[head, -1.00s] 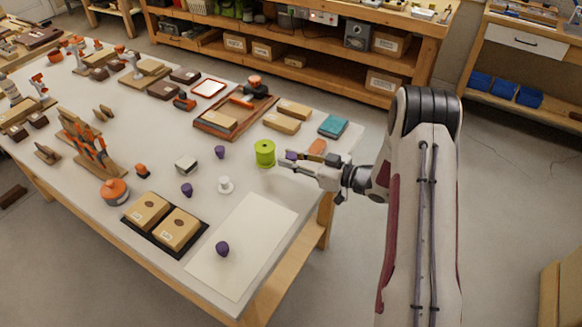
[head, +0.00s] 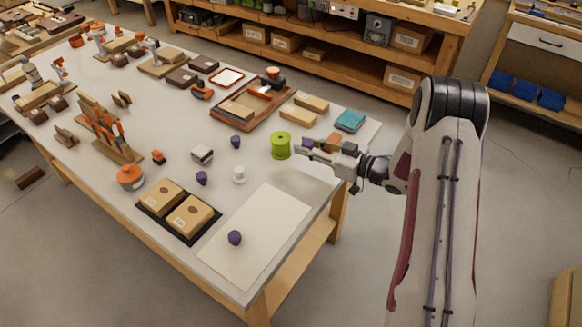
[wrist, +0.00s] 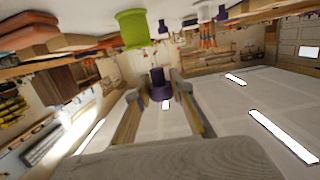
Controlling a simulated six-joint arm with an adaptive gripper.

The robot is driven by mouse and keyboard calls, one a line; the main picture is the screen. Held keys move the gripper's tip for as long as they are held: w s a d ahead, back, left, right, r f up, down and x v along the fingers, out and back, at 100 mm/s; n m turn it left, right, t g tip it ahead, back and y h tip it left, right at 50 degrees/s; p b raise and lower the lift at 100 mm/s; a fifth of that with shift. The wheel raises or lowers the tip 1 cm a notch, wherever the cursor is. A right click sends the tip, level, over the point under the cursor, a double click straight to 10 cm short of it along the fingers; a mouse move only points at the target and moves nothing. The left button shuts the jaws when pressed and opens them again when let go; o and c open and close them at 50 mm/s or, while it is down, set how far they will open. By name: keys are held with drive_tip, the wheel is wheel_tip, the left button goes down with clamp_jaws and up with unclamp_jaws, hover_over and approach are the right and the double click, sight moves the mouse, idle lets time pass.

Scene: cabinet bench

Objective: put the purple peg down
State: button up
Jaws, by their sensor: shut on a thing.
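A purple peg (head: 307,144) is between the fingertips of my gripper (head: 305,149), above the table's right end, just right of the lime-green spool (head: 281,146). In the wrist view the held peg (wrist: 158,82) shows between the two fingers, which are shut on it. The wrist picture looks upside down, with the table at the top. Three other purple pegs are on the table: one (head: 235,142) left of the spool, one (head: 202,178) by a white-and-grey block, and one (head: 235,238) on a pale sheet (head: 265,225).
A white spool-like piece (head: 239,175) stands in mid-table. A dark tray (head: 206,230) with two tan boxes lies left of the sheet. Tan blocks (head: 298,115) and a teal item (head: 350,120) lie behind the gripper. The sheet is mostly bare.

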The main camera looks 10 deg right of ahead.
sight(278, 204)
drive_tip(key=shift+m+t+h, duration=0.8)
drive_tip(key=d, duration=0.3)
drive_tip(key=s+d+f, duration=0.1)
drive_tip(key=d, duration=0.2)
drive_tip(key=s+d+f, duration=0.1)
drive_tip(key=d, duration=0.1)
drive_tip(key=shift+d+f, duration=0.25)
drive_tip(key=shift+d, duration=0.15)
drive_tip(key=s+d+f+n+g+y, duration=0.1)
drive_tip(key=s+d+f, duration=0.25)
drive_tip(key=s, duration=0.35)
drive_tip(key=s+d+f, duration=0.3)
drive_tip(key=s+d, duration=0.2)
drive_tip(key=s, duration=0.3)
drive_tip(key=s+a+n+g+y, duration=0.3)
drive_tip(key=s, duration=0.4)
drive_tip(key=shift+a+f, duration=0.25)
drive_tip(key=shift+w, duration=0.1)
drive_tip(key=r+x, duration=0.1)
drive_tip(key=x, duration=0.8)
drive_tip(key=r+x, duration=0.1)
drive_tip(key=x, duration=0.8)
drive_tip(key=r+x, duration=0.1)
drive_tip(key=x, duration=0.8)
drive_tip(key=shift+w+a+r, duration=0.2)
drive_tip(key=shift+a+r, duration=0.1)
drive_tip(key=shift+a, duration=0.35)
drive_tip(key=shift+a, duration=0.15)
